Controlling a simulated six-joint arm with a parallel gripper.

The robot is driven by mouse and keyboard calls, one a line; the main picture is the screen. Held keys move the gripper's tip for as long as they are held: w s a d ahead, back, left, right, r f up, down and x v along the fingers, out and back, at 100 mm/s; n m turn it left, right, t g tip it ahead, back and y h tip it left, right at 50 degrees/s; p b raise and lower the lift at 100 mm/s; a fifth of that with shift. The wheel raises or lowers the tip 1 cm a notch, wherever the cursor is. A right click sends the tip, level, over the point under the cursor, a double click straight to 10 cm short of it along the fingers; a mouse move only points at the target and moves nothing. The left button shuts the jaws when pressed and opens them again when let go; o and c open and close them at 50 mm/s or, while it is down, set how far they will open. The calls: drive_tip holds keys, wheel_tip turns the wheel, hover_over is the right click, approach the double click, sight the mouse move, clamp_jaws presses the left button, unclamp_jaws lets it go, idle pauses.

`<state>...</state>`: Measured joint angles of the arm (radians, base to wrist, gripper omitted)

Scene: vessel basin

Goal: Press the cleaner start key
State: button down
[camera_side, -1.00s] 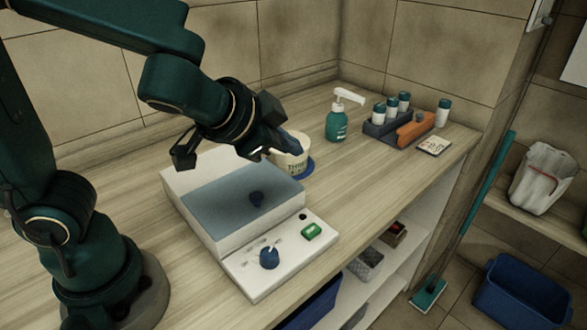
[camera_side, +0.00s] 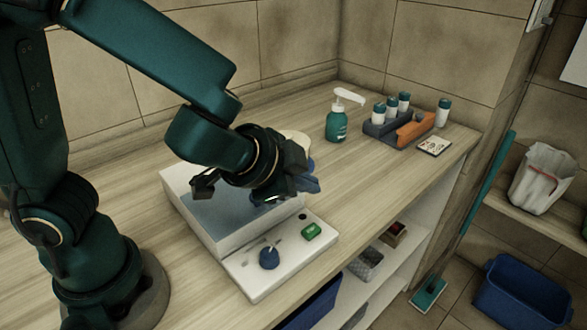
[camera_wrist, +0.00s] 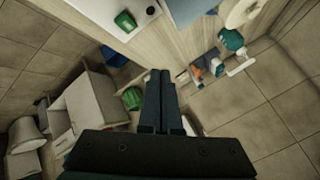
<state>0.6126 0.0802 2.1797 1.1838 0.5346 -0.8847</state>
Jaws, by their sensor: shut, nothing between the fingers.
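The cleaner is a white box with a basin (camera_side: 202,232) and a sloped control panel (camera_side: 285,276) at its front. On the panel are a green key (camera_side: 312,231), a dark blue knob (camera_side: 269,258) and a small dark button (camera_side: 302,216). My gripper (camera_side: 308,185) is shut and empty, above the basin's right end, behind and above the green key and apart from it. It hides part of the basin. In the wrist view my shut fingers (camera_wrist: 160,80) point up the picture; the green key (camera_wrist: 125,21) shows at upper left on the panel.
A cup (camera_side: 297,137) stands behind my gripper, partly hidden. A soap pump bottle (camera_side: 337,122), a rack with capped bottles (camera_side: 385,128) and a card (camera_side: 434,146) stand farther right. The counter right of the panel is clear. A blue bin (camera_side: 522,292) sits on the floor.

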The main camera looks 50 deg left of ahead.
sight(306, 232)
drive_tip(key=shift+f, duration=3.45)
drive_tip(key=shift+f, duration=0.1)
drive_tip(key=shift+f, duration=0.3)
drive_tip(key=shift+f, duration=0.45)
drive_tip(key=shift+r, duration=0.9)
drive_tip(key=shift+r, duration=2.5)
